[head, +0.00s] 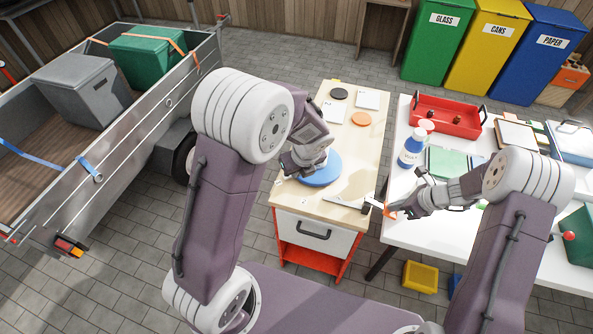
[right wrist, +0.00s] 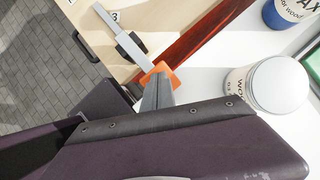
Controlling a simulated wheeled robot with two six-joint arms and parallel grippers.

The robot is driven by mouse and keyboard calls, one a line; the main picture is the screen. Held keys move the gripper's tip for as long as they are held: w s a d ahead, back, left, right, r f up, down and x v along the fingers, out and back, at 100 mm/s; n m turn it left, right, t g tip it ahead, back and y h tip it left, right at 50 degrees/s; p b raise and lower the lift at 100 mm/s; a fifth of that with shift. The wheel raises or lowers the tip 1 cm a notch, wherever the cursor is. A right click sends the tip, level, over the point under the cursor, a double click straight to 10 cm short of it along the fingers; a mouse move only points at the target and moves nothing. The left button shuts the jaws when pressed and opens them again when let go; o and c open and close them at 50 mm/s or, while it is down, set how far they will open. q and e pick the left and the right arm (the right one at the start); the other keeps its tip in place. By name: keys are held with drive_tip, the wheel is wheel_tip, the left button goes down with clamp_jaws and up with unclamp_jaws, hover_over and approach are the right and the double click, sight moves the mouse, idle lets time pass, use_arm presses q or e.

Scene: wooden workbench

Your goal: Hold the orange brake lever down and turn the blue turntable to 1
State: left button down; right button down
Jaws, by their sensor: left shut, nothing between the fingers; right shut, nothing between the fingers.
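The blue turntable (head: 322,172) lies on the wooden bench top. My left gripper (head: 291,172) is shut over its left part, and the hand hides some of the disc. I cannot tell whether the fingertips touch it. The brake lever is a grey bar with an orange end (head: 391,212) at the bench's right edge; the orange end also shows in the right wrist view (right wrist: 161,74). My right gripper (head: 396,209) is shut at the orange end, its fingertips (right wrist: 157,88) overlapping it. Nothing is between the fingers. I cannot tell how far down the lever is.
A black disc (head: 339,94), an orange disc (head: 361,119) and white cards lie at the bench's far end. A white table on the right holds a blue-and-white bottle (head: 411,151), a white-lidded tub (right wrist: 279,86) and a red tray (head: 446,116). A trailer stands left.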

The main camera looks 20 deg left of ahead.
wheel_tip(320, 180, up, 8)
drive_tip(key=p, duration=0.6)
drive_tip(key=shift+f+p, duration=0.25)
drive_tip(key=shift+p, duration=0.15)
drive_tip(key=v, duration=0.9)
